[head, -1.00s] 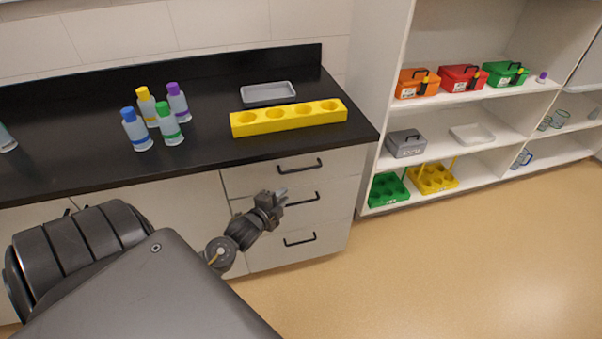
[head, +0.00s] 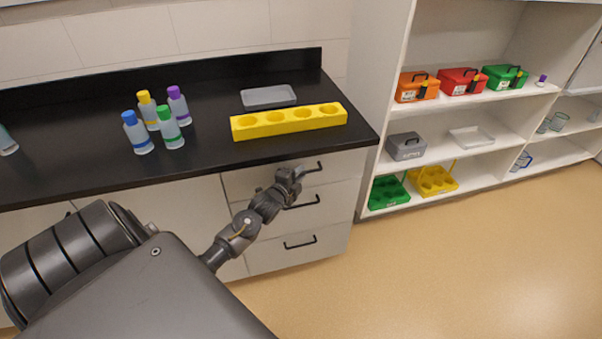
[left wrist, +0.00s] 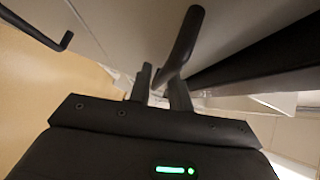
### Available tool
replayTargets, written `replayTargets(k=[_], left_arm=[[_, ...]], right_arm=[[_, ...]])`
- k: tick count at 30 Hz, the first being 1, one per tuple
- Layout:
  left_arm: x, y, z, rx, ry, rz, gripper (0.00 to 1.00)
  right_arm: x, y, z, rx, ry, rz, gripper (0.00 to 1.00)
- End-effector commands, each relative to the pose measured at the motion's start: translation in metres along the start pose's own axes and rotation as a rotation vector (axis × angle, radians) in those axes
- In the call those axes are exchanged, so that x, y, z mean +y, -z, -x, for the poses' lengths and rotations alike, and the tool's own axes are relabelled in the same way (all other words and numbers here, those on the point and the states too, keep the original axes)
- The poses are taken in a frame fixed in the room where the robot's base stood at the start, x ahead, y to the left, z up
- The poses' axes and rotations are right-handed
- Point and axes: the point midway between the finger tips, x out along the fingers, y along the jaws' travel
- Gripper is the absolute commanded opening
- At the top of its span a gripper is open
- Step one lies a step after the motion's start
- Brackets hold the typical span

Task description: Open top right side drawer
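The top right drawer (head: 337,166) is in the pale cabinet under the black counter, and its front looks flush. Its dark bar handle (head: 314,168) is partly hidden by my left gripper (head: 296,175), which is at the handle's left part. In the left wrist view the handle (left wrist: 184,42) runs down to the fingertips of the left gripper (left wrist: 160,82). The fingers stand apart with a gap between them, and the handle lies at or between them; firm contact does not show. My right gripper is not in view.
Two lower drawers with handles sit below, the lowest handle (head: 300,242) clear. On the counter (head: 205,160) stand a yellow rack (head: 290,121), a grey tray (head: 268,97) and several capped bottles (head: 168,128). An open shelf (head: 480,180) stands right. The floor in front is free.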

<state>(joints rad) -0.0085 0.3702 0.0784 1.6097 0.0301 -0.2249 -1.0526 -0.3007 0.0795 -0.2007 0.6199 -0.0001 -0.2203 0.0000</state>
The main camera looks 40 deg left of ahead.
Motion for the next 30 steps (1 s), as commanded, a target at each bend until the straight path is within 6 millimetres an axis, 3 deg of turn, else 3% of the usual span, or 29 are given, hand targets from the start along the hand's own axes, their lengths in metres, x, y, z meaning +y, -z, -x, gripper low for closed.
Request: replayTargets(k=[12,17,30], left_arm=[[0.0002,0.0002,-0.0088,0.0,0.0,0.0,0.2],[0.0003,0.0002,-0.0087,0.0,0.0,0.0,0.0],[0.0008,0.0049,-0.0043,0.002,-0.002,0.001,0.0]], right_arm=[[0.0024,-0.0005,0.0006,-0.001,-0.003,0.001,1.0],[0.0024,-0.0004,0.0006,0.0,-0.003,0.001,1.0],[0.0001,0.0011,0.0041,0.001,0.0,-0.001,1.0]])
